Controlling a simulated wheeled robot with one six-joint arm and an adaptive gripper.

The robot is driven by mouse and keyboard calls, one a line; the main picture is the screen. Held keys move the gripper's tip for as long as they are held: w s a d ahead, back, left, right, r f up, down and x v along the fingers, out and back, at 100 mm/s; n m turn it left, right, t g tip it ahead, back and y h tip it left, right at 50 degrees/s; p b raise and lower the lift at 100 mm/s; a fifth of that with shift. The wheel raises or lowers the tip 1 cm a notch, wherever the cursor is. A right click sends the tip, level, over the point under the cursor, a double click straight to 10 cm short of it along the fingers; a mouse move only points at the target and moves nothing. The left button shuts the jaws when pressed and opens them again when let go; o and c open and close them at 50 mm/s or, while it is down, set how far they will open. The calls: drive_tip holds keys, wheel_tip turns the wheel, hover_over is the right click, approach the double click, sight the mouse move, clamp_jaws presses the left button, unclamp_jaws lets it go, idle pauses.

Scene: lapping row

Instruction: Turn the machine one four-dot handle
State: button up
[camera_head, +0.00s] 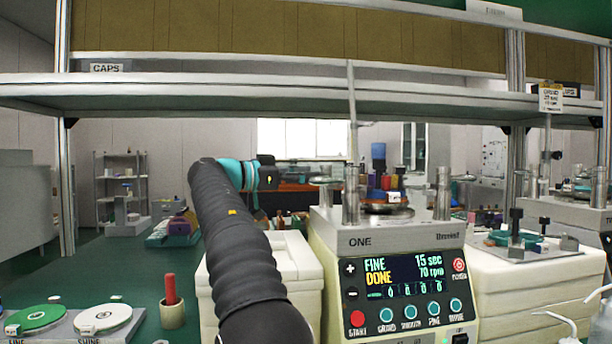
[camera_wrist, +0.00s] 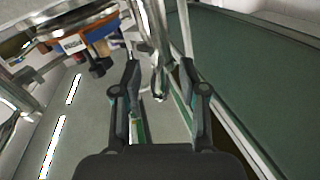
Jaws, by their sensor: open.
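Machine one (camera_head: 395,240) stands in the middle of the head view, a cream box with a grey top marked ONE. Its display (camera_head: 405,275) reads FINE, DONE, 15 sec, 70 rpm. Chrome posts and a round plate (camera_head: 388,209) with coloured blocks sit on top. I cannot make out four dots on any handle. In the wrist view my gripper (camera_wrist: 158,75) is open, its two black fingers apart. A shiny metal part (camera_wrist: 158,84) shows between or beyond them; contact cannot be told. An orange and blue block with a white label (camera_wrist: 75,43) is at upper left.
A metal shelf (camera_head: 290,90) spans above the machine. A second machine (camera_head: 560,207) stands at right. A cup with a red stick (camera_head: 171,302) and green and white discs (camera_head: 100,318) lie at lower left. My arm crosses in front of a white container (camera_head: 290,262).

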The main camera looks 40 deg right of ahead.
drive_tip(key=w+a, duration=0.2)
drive_tip(key=a, duration=0.9)
drive_tip(key=shift+a, duration=0.4)
drive_tip(key=shift+f, duration=0.1)
drive_tip(key=c, duration=0.6)
drive_tip(key=shift+m+t, duration=0.3)
drive_tip(key=shift+t, duration=0.2)
drive_tip(key=s+r+b, duration=0.1)
drive_tip(key=s, duration=0.1)
drive_tip(key=s+r+b, duration=0.1)
drive_tip(key=s, duration=0.1)
drive_tip(key=s+r+b, duration=0.1)
drive_tip(key=s, duration=0.1)
drive_tip(key=shift+s+a, duration=0.1)
drive_tip(key=shift+a, duration=0.25)
clamp_jaws()
drive_tip(key=s+m+t+b, duration=0.2)
drive_tip(key=s+m, duration=0.1)
drive_tip(key=s, duration=0.1)
drive_tip(key=w+d+f+m+p, duration=0.1)
drive_tip(key=w+d+m, duration=0.2)
drive_tip(key=d, duration=0.2)
drive_tip(key=w+d+f+m+t+p, duration=0.1)
drive_tip(key=w+d+m+p, duration=0.1)
drive_tip(key=d+m, duration=0.2)
drive_tip(key=shift+w+d+f, duration=0.15)
drive_tip(key=shift+w+d, duration=0.25)
drive_tip(key=shift+d, duration=0.3)
